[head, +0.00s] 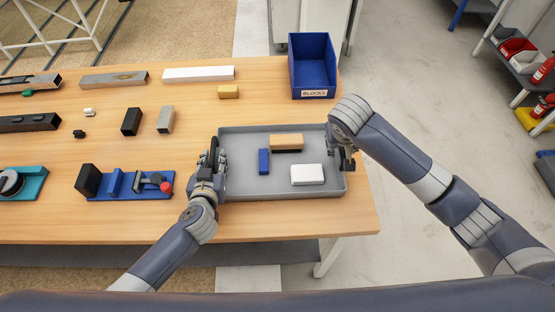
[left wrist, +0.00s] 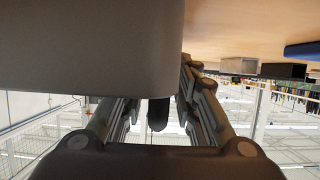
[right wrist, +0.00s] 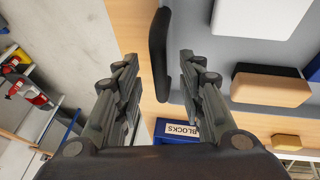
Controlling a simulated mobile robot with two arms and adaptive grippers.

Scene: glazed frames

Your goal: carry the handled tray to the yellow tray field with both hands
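The grey handled tray (head: 240,187) lies on the wooden table near its right end. It holds a wood-topped block with a dark base (head: 286,142), a blue block (head: 264,161) and a white box (head: 307,174). My left gripper (head: 211,160) is at the tray's left side; in the left wrist view its open fingers stand either side of a dark handle (left wrist: 158,114). My right gripper (head: 343,158) is at the right side; in the right wrist view its fingers are apart, with the black handle (right wrist: 159,55) between and beyond the tips. I see no yellow tray field.
A blue BLOCKS bin (head: 313,68) stands at the back right corner. A yellow block (head: 228,92) and a white bar (head: 198,73) lie behind the tray. A blue fixture (head: 125,186) is left of my left gripper. Bare floor lies to the right, with shelving (head: 525,70) beyond.

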